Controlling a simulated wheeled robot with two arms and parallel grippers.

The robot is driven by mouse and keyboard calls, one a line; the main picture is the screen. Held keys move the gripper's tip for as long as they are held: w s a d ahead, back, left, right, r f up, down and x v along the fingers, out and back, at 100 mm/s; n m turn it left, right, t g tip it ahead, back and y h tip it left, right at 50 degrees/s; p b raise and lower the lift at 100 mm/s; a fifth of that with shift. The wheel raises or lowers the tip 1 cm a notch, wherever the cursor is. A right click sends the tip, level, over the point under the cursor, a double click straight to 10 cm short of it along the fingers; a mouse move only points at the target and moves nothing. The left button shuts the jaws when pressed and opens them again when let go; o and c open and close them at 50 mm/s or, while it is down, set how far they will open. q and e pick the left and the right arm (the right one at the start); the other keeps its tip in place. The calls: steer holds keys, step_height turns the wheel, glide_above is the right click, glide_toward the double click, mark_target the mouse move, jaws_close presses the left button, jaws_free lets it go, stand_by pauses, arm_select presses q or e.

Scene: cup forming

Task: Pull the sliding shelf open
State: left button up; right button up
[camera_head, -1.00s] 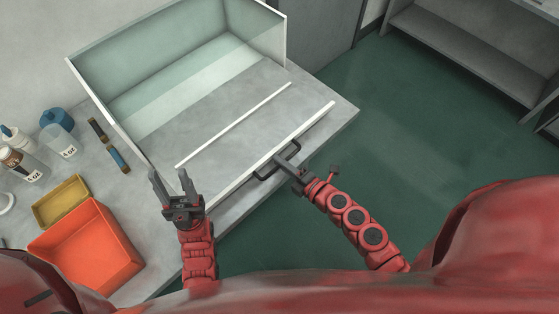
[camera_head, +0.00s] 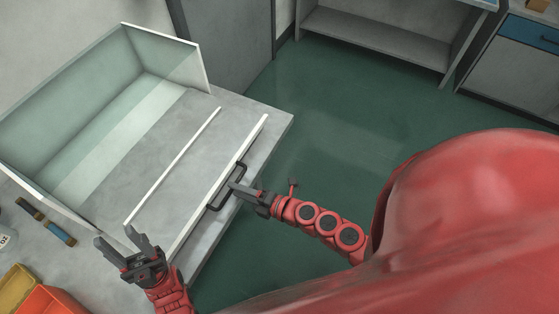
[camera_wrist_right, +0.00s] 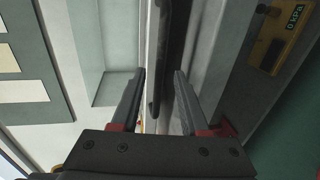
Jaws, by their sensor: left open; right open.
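The sliding shelf (camera_head: 165,165) is a grey panel in front of a clear-walled box, with a white front edge (camera_head: 253,137). A dark bar handle (camera_head: 239,168) is on its front. My right gripper (camera_head: 233,187) is at the handle, its fingers open. In the right wrist view the dark handle bar (camera_wrist_right: 155,85) appears between the spread fingers of the right gripper (camera_wrist_right: 158,75), with no clear grip on it. My left gripper (camera_head: 114,237) is open and empty by the shelf's near left corner.
The clear-walled box (camera_head: 100,85) stands behind the shelf. Dark and blue small items (camera_head: 58,233) and orange (camera_head: 45,302) and yellow (camera_head: 16,286) bins sit at the lower left. Green floor (camera_head: 330,120) is open to the right.

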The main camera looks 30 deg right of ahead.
steer(key=v, duration=1.4)
steer(key=shift+s+d, duration=0.15)
steer(key=shift+s, duration=0.15)
steer(key=shift+s, duration=0.1)
